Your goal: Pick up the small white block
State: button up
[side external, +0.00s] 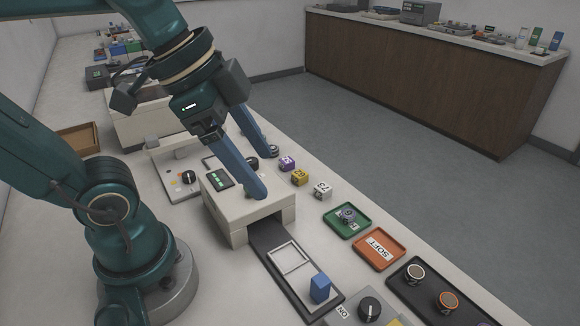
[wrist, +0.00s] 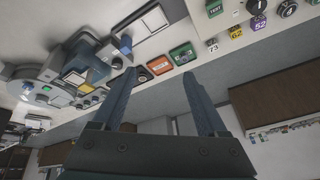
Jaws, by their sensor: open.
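The small white block (side external: 322,190) stands on the bench to the right of the white press housing, at the near end of a short row of numbered blocks. In the wrist view the white block (wrist: 212,46) shows a dark number and lies beyond the right finger. My gripper (side external: 263,171) is open and empty, with its two long blue fingers wide apart. One fingertip appears over the press housing (side external: 262,215), the other over the bench behind it. The white block is clear of both fingers. In the wrist view the fingers (wrist: 158,76) also show apart, with nothing held.
A yellow block (side external: 300,177) and a purple block (side external: 287,163) stand close behind the white one. A green tray (side external: 332,228) and an orange tray (side external: 359,253) lie nearer the camera. Bare bench surrounds the white block's front.

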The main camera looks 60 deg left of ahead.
jog(key=w+d+r+m+g+h, duration=0.1)
jog(key=w+r+m+g+h, duration=0.15)
jog(key=w+m, duration=0.3)
jog(key=m+h, duration=0.6)
send_over(321, 186)
notch_tip(321, 186, down, 10)
jog(key=shift+n+h, duration=0.65)
jog(key=a+f, duration=0.1)
jog(key=f, duration=0.2)
jog(key=a+f, duration=0.1)
jog(key=f, duration=0.1)
jog(key=shift+w+a, duration=0.3)
jog(key=shift+w, duration=0.1)
jog(key=shift+n+h, duration=0.4)
jog(key=shift+n, duration=0.5)
jog(key=f, duration=0.1)
jog(key=s+a+f, duration=0.1)
jog(key=f, duration=0.1)
jog(key=a+f, duration=0.1)
jog(key=f, duration=0.1)
jog(key=shift+s+f, duration=0.1)
jog(key=shift+s, duration=0.25)
jog(key=shift+x, duration=2.5)
grip_shut()
